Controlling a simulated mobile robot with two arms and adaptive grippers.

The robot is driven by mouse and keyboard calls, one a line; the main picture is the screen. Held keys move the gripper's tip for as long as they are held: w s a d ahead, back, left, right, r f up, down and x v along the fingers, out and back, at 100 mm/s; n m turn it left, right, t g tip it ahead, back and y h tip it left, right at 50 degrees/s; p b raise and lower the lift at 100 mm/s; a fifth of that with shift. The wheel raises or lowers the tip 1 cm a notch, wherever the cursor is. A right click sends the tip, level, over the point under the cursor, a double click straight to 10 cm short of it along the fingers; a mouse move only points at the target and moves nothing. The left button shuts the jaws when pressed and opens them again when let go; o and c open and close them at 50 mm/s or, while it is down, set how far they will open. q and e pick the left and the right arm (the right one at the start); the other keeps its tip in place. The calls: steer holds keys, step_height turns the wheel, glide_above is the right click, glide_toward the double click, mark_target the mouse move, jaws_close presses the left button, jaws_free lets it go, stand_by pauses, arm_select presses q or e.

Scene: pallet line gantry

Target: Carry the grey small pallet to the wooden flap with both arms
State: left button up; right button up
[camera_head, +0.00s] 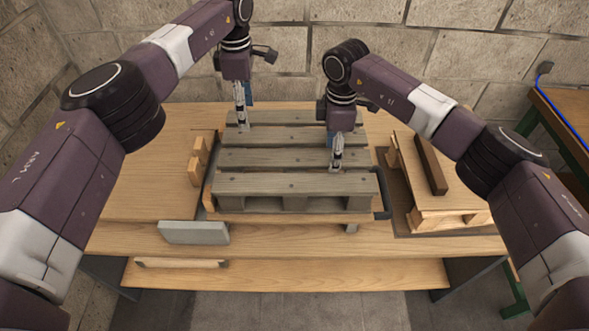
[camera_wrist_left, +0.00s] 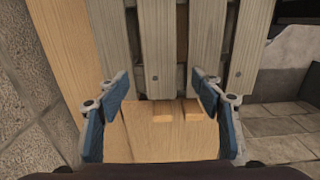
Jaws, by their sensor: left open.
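The grey small pallet (camera_head: 292,184) lies flat on the wooden table, its slats running left to right. In the left wrist view its slats (camera_wrist_left: 205,40) run away beyond the fingertips. My left gripper (camera_head: 241,118) is over its far left part. In the wrist view its blue-padded fingers (camera_wrist_left: 163,88) are spread apart with nothing clamped between them. My right gripper (camera_head: 336,158) points down over the right part of the pallet; its fingers show edge-on, so its opening is unclear. A lower wooden board (camera_head: 300,274) runs along the front; I cannot tell which board is the flap.
A lighter wooden pallet (camera_head: 415,170) with a dark bar (camera_head: 431,165) stands to the right. Wooden blocks (camera_head: 197,160) are just left of the grey pallet. A grey plate (camera_head: 194,233) is at the front left. A block wall (camera_head: 400,60) closes the back. The left tabletop is bare.

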step_height(320, 180, up, 12)
stand_by(0.6)
stand_by(0.4)
